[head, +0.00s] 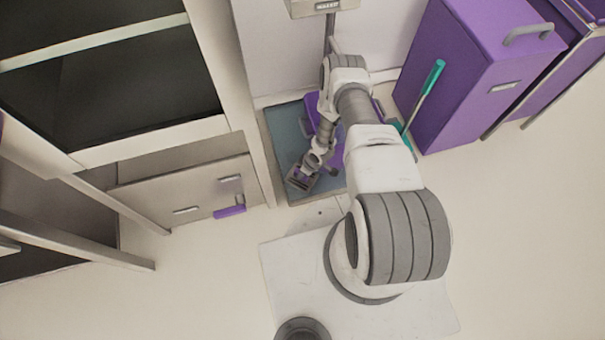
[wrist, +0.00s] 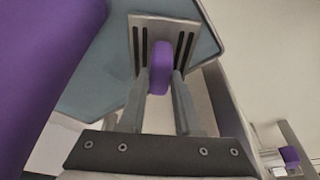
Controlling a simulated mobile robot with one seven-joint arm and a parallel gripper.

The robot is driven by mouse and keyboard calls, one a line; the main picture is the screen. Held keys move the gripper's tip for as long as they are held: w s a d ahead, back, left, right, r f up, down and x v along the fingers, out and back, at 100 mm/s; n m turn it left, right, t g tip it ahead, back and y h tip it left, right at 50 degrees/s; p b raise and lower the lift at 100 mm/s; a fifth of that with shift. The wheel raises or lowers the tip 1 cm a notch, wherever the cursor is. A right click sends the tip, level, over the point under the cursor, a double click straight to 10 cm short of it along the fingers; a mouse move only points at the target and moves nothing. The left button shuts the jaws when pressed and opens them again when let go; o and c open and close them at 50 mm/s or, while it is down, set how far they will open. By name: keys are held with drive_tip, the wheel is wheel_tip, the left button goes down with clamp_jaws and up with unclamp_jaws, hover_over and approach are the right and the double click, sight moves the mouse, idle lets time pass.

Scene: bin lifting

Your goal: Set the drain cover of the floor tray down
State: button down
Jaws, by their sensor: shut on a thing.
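The drain cover (wrist: 143,34) is a small grey slotted plate with an upright purple grip (wrist: 160,68). My gripper (wrist: 160,80) is shut on the purple grip, one finger at each side, with the plate beyond the fingertips. The floor tray (head: 283,140) is a flat blue-grey tray against the wall; it also shows in the wrist view (wrist: 98,82). In the head view my gripper (head: 303,178) is over the tray's front left part. The plate overlaps the tray in the wrist view, but I cannot tell whether it touches. My arm hides much of the tray's right side.
A purple bin (wrist: 45,65) is close on the left in the wrist view; purple parts (head: 325,108) show behind my arm over the tray. A cabinet (head: 200,190) borders the tray's left. A green-handled tool (head: 432,78) and purple cabinet (head: 475,75) are right. Front floor is clear.

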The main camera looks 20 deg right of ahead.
drive_tip(key=shift+f, duration=0.35)
drive_tip(key=shift+f, duration=0.15)
drive_tip(key=c, duration=0.6)
unclamp_jaws()
drive_tip(key=shift+f, duration=0.1)
drive_tip(key=p+v, duration=0.5)
drive_tip(key=v, duration=0.7)
drive_tip(key=shift+r, duration=0.25)
